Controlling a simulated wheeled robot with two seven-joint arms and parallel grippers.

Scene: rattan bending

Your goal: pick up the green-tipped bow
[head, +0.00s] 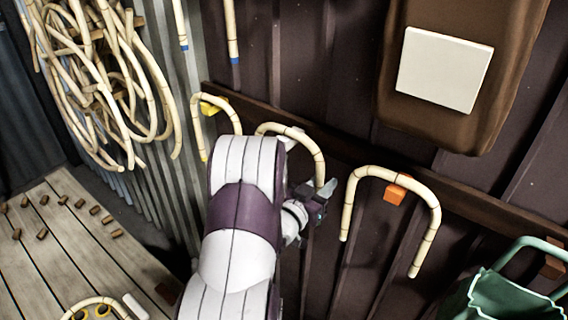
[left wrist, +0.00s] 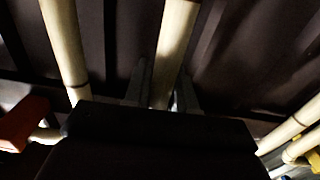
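Three bent rattan bows hang on wall pegs in the head view. The left bow (head: 196,110) has a yellow tip; the right bow (head: 349,196) shows no green tip. The middle bow (head: 318,160) is partly behind my left arm, so its tips are hidden and I see no green on it. My left gripper (head: 318,199) is at the middle bow's right leg. In the left wrist view, a rattan leg (left wrist: 172,50) runs between the gripper's two fingers (left wrist: 162,90); whether they press on it is unclear. My right gripper is out of view.
A dark rail (head: 345,146) carries the yellow, pale and orange (head: 395,194) pegs. A brown box (head: 463,75) with a white panel sits above right. A green basket (head: 500,297) stands at lower right. Rattan coils (head: 100,85) hang at upper left over a plank surface (head: 65,247).

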